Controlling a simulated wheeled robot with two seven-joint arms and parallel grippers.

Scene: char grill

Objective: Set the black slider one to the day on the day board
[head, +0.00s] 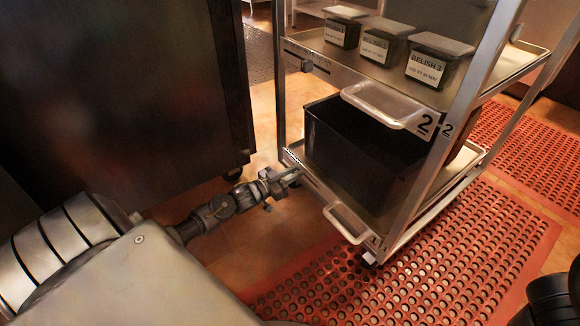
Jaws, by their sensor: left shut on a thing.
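My left gripper (292,177) reaches in low from the left. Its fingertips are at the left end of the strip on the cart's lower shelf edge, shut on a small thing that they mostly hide. By its place on the strip it looks like a black slider. The lower strip (312,180) runs along the shelf front; its markings are too small to read. A similar strip (330,74) runs along the upper shelf edge, with a dark slider (306,66) near its left end. I cannot tell which strip is the day board. My right gripper is not in view.
The steel cart has a handle (388,106) on the upper shelf and another (346,222) on the lower. A black bin (345,150) stands on the lower shelf. Labelled relish tubs (374,48) stand above. A dark cabinet (130,90) is at left; red mats (440,262) cover the floor.

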